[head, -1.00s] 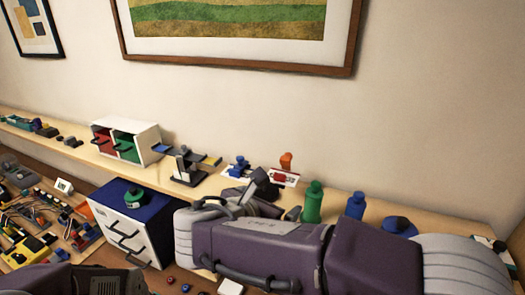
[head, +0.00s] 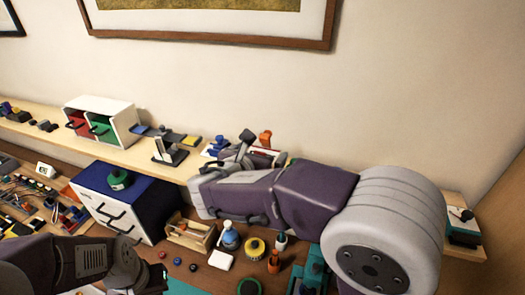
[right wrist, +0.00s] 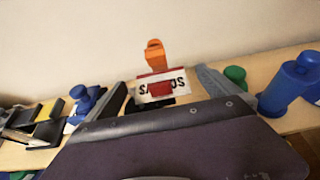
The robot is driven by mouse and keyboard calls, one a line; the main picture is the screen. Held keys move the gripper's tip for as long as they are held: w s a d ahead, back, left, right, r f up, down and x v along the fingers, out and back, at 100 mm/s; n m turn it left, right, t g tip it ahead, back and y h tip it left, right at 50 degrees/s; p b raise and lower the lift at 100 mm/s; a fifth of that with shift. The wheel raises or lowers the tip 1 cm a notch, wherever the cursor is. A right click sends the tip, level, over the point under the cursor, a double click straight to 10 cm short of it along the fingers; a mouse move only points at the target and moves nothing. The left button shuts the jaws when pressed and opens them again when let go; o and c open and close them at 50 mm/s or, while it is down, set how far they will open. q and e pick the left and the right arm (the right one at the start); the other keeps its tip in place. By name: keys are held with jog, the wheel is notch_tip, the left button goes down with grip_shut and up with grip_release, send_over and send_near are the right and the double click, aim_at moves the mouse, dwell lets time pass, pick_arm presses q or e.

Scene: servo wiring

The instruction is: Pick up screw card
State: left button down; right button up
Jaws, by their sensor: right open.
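A small white card with dark lettering and a red patch (right wrist: 158,90) stands on the shelf in the right wrist view; I take it for the screw card, but its lettering is partly covered. An orange upright piece (right wrist: 155,55) rises behind it. My right gripper (right wrist: 160,95) is open, its fingers apart to the left and right of the card in that view, with nothing held. In the head view, my right gripper (head: 240,145) is over the shelf and hides much of the card. My left arm shows low at the left; its fingers are not clear.
Blue bottle-shaped pieces (right wrist: 290,82) and a green one (right wrist: 236,74) stand right of the card. Blue and black pieces (right wrist: 85,98) stand left. In the head view, a blue-topped drawer cabinet (head: 115,200) and a wooden caddy (head: 192,235) stand below the shelf.

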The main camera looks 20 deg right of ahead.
jog(key=shift+s+a, duration=0.1)
jog(key=shift+a, duration=0.1)
jog(key=shift+d, duration=0.15)
jog(key=c, duration=1.5)
jog(key=shift+b, duration=0.4)
jog(key=shift+s+a+r, duration=0.15)
jog(key=shift+a+r, duration=0.05)
jog(key=shift+a, duration=0.1)
jog(key=shift+s+a+r+b, duration=0.35)
jog(key=shift+s+a+b, duration=0.6)
jog(key=shift+s+a, duration=2.5)
jog(key=shift+s+a+r+b, duration=0.35)
jog(key=shift+s+a+b, duration=1.05)
jog(key=shift+s, duration=3.55)
jog(key=w+d+p, duration=0.4)
jog(key=w+d, duration=0.3)
jog(key=w, duration=0.5)
